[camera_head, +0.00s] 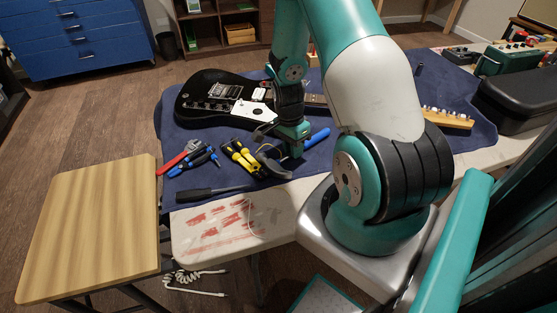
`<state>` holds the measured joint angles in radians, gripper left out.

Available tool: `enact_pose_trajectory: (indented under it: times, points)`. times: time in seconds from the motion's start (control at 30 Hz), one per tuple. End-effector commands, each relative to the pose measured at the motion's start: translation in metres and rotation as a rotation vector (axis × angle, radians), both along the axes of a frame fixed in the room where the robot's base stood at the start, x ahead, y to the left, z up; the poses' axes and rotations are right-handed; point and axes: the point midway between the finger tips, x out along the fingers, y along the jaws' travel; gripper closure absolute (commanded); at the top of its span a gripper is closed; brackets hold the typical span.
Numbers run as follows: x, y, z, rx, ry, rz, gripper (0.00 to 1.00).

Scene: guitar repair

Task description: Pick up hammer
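The hammer (206,192) lies on the blue cloth near its front edge. Its dark handle points left, and its dark, curved head (273,166) appears to be at the right end, below my gripper. My gripper (281,148) hangs from the teal arm, pointing down just behind and above the head end. Whether its fingers touch the hammer is not clear. The fingertips are small and partly hidden, so I cannot see their opening.
Yellow-black pliers (240,153), red-blue pliers (190,158) and a blue handle (317,138) lie close around my gripper. A black guitar (213,96) lies behind. A black case (515,100) stands right. A wooden stool (95,225) stands left of the table.

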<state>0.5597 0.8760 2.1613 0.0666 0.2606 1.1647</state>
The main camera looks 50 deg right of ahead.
Motion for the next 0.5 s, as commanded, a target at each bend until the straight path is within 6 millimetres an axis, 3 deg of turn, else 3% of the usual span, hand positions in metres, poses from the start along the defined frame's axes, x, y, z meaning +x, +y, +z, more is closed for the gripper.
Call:
enact_pose_trajectory:
  times: [0.2,0.23,0.3,0.5]
  points:
    - [0.0000,-0.0003,-0.0017,0.000,-0.001,0.000,0.80]
    - [0.0000,-0.0003,-0.0017,0.000,-0.001,0.000,0.82]
    - [0.0000,-0.0003,-0.0016,0.000,-0.001,0.000,0.99]
    - [0.0001,-0.0002,-0.0011,0.000,-0.001,0.000,1.00]
